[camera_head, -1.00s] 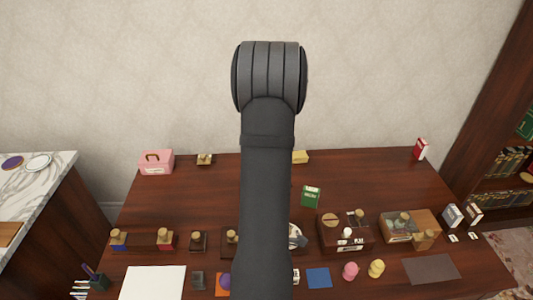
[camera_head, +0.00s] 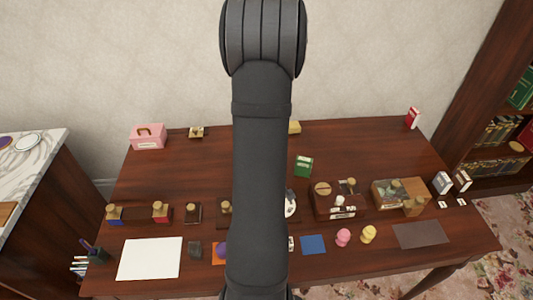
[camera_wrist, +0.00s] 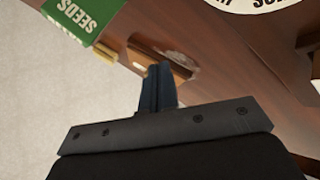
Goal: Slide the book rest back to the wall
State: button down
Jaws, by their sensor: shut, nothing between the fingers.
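I cannot single out the book rest with certainty on the dark wooden desk (camera_head: 345,148). My gripper is hidden by my arm in the head view. In the wrist view my gripper (camera_wrist: 160,72) shows two dark blue fingers pressed together and empty. Their tips overlap a brown wooden piece with a pale tan recess (camera_wrist: 165,59); I cannot tell whether they touch it. The pale patterned wall (camera_head: 150,55) rises behind the desk.
A pink case (camera_head: 147,139), a small brass-topped piece (camera_head: 196,132) and a yellow block (camera_head: 294,128) are near the back edge. A green box (camera_head: 303,167) stands mid-desk. Wooden boxes (camera_head: 335,205) and other small items line the front. The desk's back right is mostly clear.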

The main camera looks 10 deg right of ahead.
jog(key=w+r+m+g+y, duration=0.2)
jog(key=w+r+m+g, duration=0.3)
jog(key=m, duration=0.3)
jog(key=x, duration=0.9)
jog(key=shift+s+a, duration=0.1)
jog(key=shift+s, duration=0.3)
jog(key=w, duration=0.2)
jog(key=shift+w+a+r, duration=0.1)
jog(key=shift+w+a, duration=0.05)
jog(key=shift+w, duration=0.2)
jog(key=shift+w+a, duration=0.1)
jog(key=shift+w, duration=0.55)
jog(key=w, duration=0.4)
jog(key=w+a, duration=0.1)
jog(key=w, duration=0.8)
jog(key=shift+a, duration=0.4)
jog(key=shift+s, duration=0.1)
